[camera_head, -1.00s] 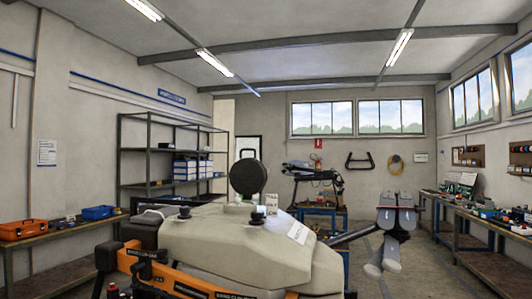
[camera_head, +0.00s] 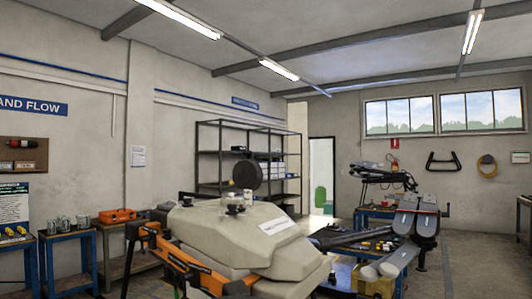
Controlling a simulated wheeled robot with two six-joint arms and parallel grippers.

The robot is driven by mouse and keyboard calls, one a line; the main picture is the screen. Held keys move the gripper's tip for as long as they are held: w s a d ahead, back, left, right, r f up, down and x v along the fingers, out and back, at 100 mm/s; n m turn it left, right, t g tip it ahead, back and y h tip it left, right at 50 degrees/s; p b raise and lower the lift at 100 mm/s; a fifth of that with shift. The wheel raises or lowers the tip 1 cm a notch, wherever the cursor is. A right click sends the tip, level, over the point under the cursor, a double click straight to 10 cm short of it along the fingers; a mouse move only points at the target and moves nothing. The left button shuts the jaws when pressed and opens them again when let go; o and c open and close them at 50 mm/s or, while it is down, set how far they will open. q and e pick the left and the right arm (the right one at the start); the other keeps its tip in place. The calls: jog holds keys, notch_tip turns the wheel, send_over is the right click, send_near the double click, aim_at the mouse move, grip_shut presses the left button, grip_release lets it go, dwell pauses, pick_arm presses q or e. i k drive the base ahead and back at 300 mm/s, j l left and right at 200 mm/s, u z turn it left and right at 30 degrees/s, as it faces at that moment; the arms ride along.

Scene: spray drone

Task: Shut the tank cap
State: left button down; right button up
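The tank cap is a round black lid (camera_head: 248,175) that stands upright, open, at the top of the drone's pale tank (camera_head: 225,235). Its flat face is turned roughly toward me. A dark fitting (camera_head: 236,203) sits on the tank just in front of and below the lid. The filling opening itself is hard to make out from this height. Neither of my grippers shows in the head view.
The drone's orange and black arm (camera_head: 190,265) juts toward me in front of the tank. Folded grey drone parts (camera_head: 415,222) reach out at the right. Workbenches (camera_head: 60,245) line the left wall; a shelf rack (camera_head: 235,160) stands behind.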

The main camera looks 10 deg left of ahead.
aim_at(247, 174)
jog(key=i+l, duration=0.2)
jog(key=l, duration=0.15)
jog(key=i+l+u, duration=0.15)
jog(key=i+l, duration=0.3)
jog(key=l, duration=0.25)
jog(key=i+l+u, duration=0.15)
jog(key=l, duration=0.2)
jog(key=i+l, duration=0.2)
jog(key=l, duration=0.15)
jog(key=i+u, duration=0.05)
